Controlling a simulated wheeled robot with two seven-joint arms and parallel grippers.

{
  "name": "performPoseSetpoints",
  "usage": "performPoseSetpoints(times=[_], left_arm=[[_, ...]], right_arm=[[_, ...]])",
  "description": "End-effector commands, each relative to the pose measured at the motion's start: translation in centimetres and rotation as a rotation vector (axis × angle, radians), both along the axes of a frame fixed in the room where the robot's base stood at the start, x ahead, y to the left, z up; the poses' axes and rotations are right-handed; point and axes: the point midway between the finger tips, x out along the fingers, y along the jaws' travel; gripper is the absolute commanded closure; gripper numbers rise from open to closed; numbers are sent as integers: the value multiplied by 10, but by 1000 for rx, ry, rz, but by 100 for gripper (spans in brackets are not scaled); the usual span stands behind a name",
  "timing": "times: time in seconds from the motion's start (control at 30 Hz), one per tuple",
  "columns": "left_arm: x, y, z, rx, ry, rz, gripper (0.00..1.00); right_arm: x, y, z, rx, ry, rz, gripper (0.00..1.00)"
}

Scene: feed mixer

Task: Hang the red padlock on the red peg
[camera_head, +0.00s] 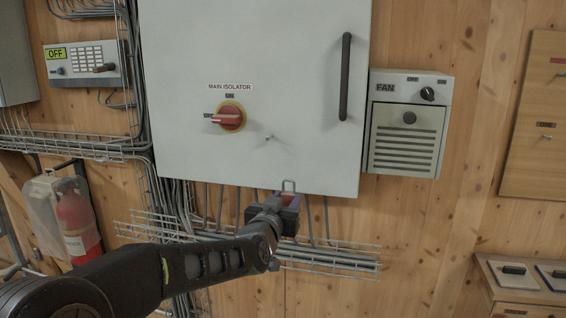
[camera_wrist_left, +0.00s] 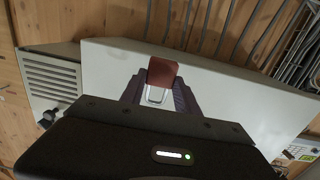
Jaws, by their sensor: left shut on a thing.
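The red padlock shows in the head view (camera_head: 287,199) and the left wrist view (camera_wrist_left: 162,73), with its pale metal shackle (camera_head: 289,185) standing up. My left gripper (camera_head: 285,203) is shut on the padlock's body, in front of the lower edge of the grey cabinet. The dark fingers also show in the left wrist view (camera_wrist_left: 159,92), on either side of it. A wooden board (camera_head: 528,120) hangs at the far right, away from the gripper. It carries a red label (camera_head: 557,61) with a small peg below, cut by the picture edge; the peg's colour is unclear. My right gripper is not in view.
The grey cabinet (camera_head: 290,90) has a red isolator switch (camera_head: 229,117) and a black handle (camera_head: 345,77). The fan box (camera_head: 408,125) stands between it and the board. A wire cable tray (camera_head: 330,262) runs below.

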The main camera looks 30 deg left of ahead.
Motion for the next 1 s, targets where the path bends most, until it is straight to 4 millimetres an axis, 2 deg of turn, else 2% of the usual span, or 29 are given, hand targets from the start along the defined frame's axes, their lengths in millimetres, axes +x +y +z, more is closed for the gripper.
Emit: performPoseSetpoints(times=[0.03,0.2,0.3,0.43,0.53,0.67,1.0], left_arm=[[11,-16,-33,-4,14,-22,100],[29,-79,-122,-7,15,-102,100],[27,-120,-169,-7,13,-158,100],[15,-169,-214,-7,10,-224,100],[3,-196,-236,-4,7,-260,100],[-8,-215,-250,-2,2,-285,100],[-11,-220,-253,1,-1,-291,100]], right_arm=[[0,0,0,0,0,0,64],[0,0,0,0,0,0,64],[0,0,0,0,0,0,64],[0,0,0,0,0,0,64],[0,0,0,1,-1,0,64],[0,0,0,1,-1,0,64],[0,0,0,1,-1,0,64]])
